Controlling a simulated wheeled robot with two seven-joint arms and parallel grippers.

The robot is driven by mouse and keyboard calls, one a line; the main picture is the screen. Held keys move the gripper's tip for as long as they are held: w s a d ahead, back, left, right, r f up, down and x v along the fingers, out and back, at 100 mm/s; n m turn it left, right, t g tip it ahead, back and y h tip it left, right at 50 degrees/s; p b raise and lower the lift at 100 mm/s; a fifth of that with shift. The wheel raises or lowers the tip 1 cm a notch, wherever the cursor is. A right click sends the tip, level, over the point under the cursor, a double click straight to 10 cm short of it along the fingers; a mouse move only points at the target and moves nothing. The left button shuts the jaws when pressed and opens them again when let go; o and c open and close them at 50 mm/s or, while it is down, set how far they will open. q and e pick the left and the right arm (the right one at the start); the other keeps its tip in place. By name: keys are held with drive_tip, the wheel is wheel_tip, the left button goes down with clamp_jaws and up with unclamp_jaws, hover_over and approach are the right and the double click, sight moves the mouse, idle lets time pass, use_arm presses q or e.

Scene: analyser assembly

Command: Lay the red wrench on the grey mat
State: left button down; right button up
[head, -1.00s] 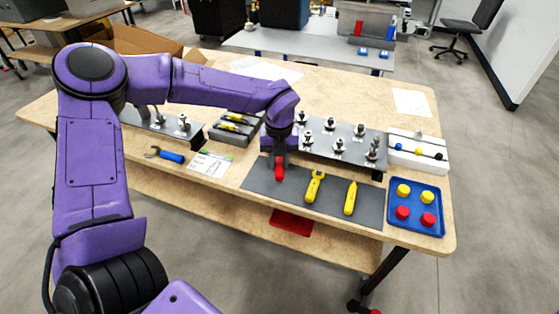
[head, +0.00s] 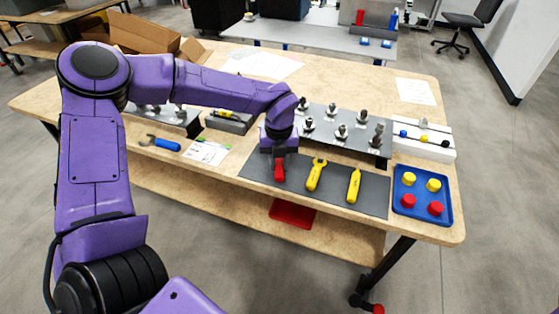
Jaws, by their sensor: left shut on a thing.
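My left gripper (head: 279,156) points down over the left part of the grey mat (head: 330,199). It is shut on the red wrench (head: 279,171), whose red handle shows just below the fingers, at or just above the mat. The rest of the wrench is hidden by my gripper. A yellow wrench-like tool (head: 316,176) and a yellow pen-shaped tool (head: 354,186) lie on the mat to the right of it. My right gripper is not in view.
A blue-handled wrench (head: 161,144) lies left on the table beside a paper card (head: 206,152). Behind the mat stands a metal plate with fittings (head: 341,133). A blue tray (head: 422,209) with red and yellow caps is at the right. A red bin (head: 292,213) sits below.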

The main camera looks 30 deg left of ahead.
use_arm(q)
drive_tip(key=shift+f, duration=0.35)
drive_tip(key=c, duration=0.8)
unclamp_jaws()
wheel_tip(320, 180, up, 11)
drive_tip(key=shift+f+b, duration=0.2)
drive_tip(key=shift+b, duration=0.15)
drive_tip(key=shift+d, duration=0.1)
